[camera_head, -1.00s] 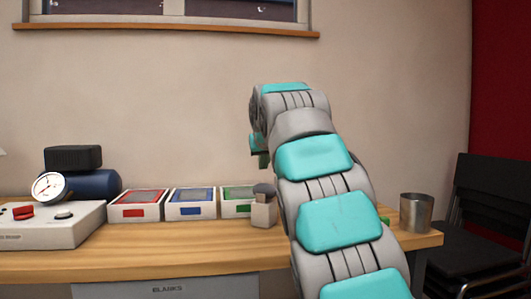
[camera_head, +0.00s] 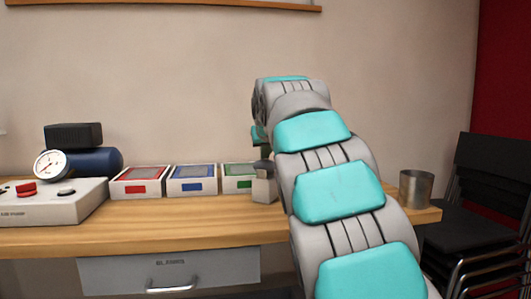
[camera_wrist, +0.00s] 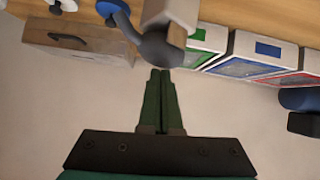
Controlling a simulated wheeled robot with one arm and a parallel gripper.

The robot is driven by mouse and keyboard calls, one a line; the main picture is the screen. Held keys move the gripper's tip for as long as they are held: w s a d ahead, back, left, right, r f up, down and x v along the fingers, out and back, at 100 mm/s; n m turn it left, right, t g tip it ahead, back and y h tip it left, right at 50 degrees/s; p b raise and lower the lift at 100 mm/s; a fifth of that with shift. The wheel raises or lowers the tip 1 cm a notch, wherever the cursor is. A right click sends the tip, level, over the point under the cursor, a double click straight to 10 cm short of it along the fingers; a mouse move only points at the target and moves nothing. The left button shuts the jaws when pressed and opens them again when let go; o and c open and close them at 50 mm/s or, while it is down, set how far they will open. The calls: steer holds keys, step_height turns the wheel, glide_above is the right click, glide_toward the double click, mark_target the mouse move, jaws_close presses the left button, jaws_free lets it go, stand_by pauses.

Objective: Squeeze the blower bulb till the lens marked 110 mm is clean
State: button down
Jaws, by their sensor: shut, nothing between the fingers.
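My gripper (camera_wrist: 161,76) shows in the wrist view, its dark green fingers together with nothing between them. A dark grey rounded piece (camera_wrist: 159,48) beside a pale block (camera_wrist: 179,14) lies just beyond the fingertips; I cannot tell whether they touch. In the head view the pale block (camera_head: 265,187) stands on the bench beside my arm, which partly covers that area. A blue rounded item (camera_wrist: 112,8) is near the top of the wrist view; I cannot tell if it is the blower bulb. No 110 mm marking is readable, so I cannot pick out that lens.
Trays with red (camera_head: 138,183), blue (camera_head: 192,181) and green (camera_head: 238,178) labels line the wooden bench (camera_head: 190,234). A control box (camera_head: 60,206), gauge (camera_head: 52,164) and blue cylinder (camera_head: 96,160) stand left. A metal cup (camera_head: 416,188) stands right; a drawer (camera_head: 215,268) is below.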

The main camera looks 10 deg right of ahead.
steer(key=shift+f+b, duration=0.5)
steer(key=shift+f, duration=0.45)
steer(key=shift+r, duration=0.1)
steer(key=shift+s+r+p, duration=0.1)
steer(key=shift+r+p, duration=0.25)
steer(key=w+r+v, duration=0.1)
steer(key=r+v, duration=0.1)
steer(key=v, duration=1)
steer(key=shift+a+r, duration=0.15)
